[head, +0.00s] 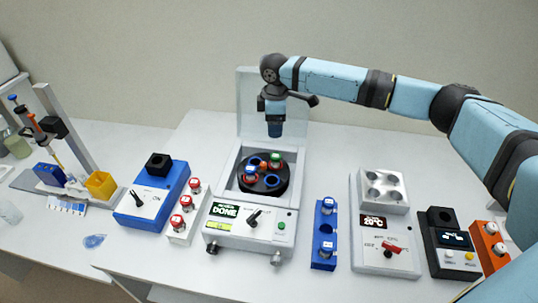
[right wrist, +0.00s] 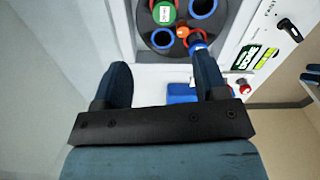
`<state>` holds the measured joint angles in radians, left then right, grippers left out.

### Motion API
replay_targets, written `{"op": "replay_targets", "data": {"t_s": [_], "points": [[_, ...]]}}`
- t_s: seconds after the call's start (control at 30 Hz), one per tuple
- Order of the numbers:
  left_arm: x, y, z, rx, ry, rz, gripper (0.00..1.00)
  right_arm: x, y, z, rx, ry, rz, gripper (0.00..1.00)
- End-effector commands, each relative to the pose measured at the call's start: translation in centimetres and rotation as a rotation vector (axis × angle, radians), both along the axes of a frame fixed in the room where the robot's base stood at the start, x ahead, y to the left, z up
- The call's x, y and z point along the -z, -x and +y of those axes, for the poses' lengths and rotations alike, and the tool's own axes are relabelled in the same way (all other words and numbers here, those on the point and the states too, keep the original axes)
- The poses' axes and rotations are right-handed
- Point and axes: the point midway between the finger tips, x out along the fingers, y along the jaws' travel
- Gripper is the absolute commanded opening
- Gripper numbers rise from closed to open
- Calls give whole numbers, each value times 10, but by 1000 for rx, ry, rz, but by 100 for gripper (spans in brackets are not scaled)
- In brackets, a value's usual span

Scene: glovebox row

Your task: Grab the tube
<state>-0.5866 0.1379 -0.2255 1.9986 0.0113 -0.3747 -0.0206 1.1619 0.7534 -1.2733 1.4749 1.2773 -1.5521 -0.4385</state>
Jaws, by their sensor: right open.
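My right gripper (head: 275,128) hangs over the back of the open centrifuge (head: 240,222), pointing down. In the right wrist view its two fingers (right wrist: 160,62) are apart with nothing between them. The dark rotor (head: 264,188) holds a green-capped tube (head: 275,159) at the back right, and what looks like a second capped tube (head: 251,172) at the left. The green cap (right wrist: 162,12) also shows in the wrist view, beyond the fingertips. Other rotor wells have blue rims, around an orange hub (right wrist: 183,32). My left gripper is not in view.
The centrifuge lid (head: 253,90) stands open behind the gripper; its display reads DONE. A white rack (head: 178,238) with red-capped tubes and a blue device (head: 150,205) stand left. A blue rack (head: 325,232) and a white heater block (head: 385,258) stand right.

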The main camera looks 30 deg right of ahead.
Motion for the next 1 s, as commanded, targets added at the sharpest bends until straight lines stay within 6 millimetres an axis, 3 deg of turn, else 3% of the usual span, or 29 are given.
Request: {"op": "replay_targets", "data": {"t_s": [0.2,0.4,0.63,0.9,1.0], "points": [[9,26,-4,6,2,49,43,39,1,1,-2,1,4,66],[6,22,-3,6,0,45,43,72,1,0,-1,1,2,66],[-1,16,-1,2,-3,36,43,88,1,0,-1,2,1,66],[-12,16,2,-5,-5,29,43,127,3,-2,-1,1,2,66],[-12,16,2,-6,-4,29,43,133,3,-1,-1,0,0,66]]}}
